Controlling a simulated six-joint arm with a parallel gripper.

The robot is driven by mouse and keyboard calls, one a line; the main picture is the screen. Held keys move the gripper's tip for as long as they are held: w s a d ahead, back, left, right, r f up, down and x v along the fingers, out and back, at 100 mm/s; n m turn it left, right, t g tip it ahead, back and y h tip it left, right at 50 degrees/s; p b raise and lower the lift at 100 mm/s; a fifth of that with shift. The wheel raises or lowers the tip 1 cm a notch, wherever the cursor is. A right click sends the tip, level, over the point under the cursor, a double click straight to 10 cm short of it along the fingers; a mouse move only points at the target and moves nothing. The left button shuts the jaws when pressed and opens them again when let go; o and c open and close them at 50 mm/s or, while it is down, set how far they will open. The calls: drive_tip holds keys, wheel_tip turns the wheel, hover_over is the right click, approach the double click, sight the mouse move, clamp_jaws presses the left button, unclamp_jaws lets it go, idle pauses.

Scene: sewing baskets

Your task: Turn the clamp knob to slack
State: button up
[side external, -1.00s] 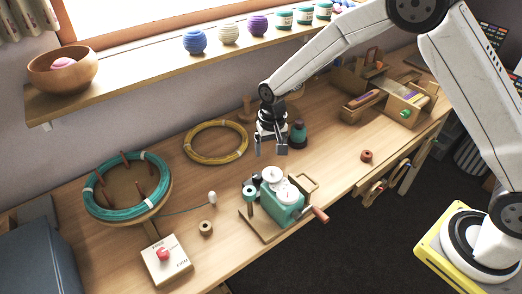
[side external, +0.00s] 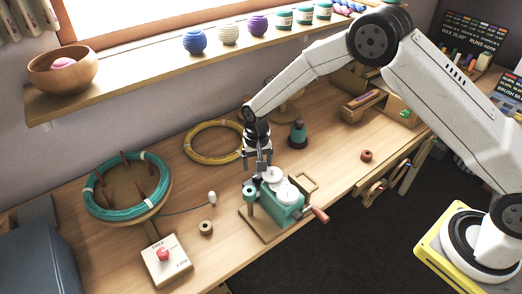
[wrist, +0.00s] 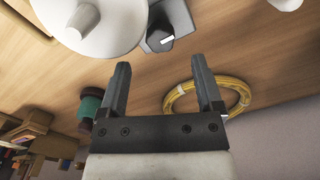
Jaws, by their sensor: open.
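In the wrist view, a dark knob (wrist: 158,36) with a white mark on its face sits on a grey mount beside white discs. It looks like the clamp knob, but I cannot read its setting. In the side view, the green winder (side external: 286,211) with white discs on top stands on a wooden board, and the knob is hard to make out behind it. My gripper (side external: 258,170) points down just above the winder's back left. In the wrist view, my gripper (wrist: 160,66) is open and empty, with the knob beyond and between its fingertips, apart from them.
A green spool (side external: 298,137) and a yellow coil (side external: 190,152) lie behind. A round stand with a teal coil (side external: 91,203) and a box with a red button (side external: 163,253) are at the left. A wooden crank handle (side external: 320,215) sticks out front right.

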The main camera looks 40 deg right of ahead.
sight(257, 175)
drive_tip(key=shift+f, duration=2.45)
clamp_jaws()
drive_tip(key=shift+n, duration=0.5)
drive_tip(key=n, duration=1.1)
drive_tip(key=shift+n, duration=0.4)
